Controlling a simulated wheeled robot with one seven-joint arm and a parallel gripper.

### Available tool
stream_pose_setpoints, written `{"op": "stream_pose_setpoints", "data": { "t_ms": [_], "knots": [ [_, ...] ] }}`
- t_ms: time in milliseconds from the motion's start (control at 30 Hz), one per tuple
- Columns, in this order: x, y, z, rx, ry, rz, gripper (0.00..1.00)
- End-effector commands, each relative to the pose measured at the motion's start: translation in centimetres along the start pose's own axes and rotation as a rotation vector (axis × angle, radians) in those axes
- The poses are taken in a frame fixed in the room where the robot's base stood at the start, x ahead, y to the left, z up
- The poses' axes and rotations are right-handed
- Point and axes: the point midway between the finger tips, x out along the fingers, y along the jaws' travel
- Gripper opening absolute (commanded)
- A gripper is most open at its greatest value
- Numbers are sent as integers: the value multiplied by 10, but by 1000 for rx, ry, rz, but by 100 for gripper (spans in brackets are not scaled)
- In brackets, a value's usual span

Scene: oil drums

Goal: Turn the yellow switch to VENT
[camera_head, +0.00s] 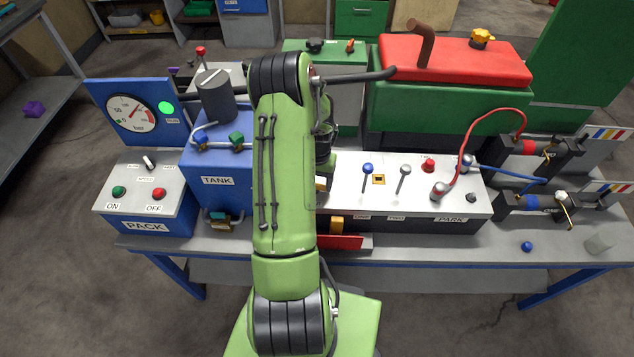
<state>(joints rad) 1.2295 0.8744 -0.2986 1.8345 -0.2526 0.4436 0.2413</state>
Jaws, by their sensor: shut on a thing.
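My green arm rises through the middle of the view and bends down behind itself to the grey control panel (450,193). My gripper (321,178) is low over the panel's left end and mostly hidden by the arm. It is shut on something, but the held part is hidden. A small pale patch shows at the fingers.
A blue-knobbed lever (367,171), a grey-knobbed lever (404,171) and a red knob (428,166) stand right of my gripper. The blue TANK box (217,180) and PACK box (147,226) are left. A red-lidded green bin (450,105) stands behind. Hoses cross the right end.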

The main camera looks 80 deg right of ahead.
Motion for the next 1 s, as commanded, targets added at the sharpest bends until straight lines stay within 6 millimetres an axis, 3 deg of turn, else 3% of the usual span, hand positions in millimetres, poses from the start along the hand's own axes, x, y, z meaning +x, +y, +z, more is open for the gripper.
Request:
{"op": "stream_pose_setpoints", "data": {
  "t_ms": [1000],
  "knots": [
    [1,-2,4,958,5,-3,33]
  ]
}}
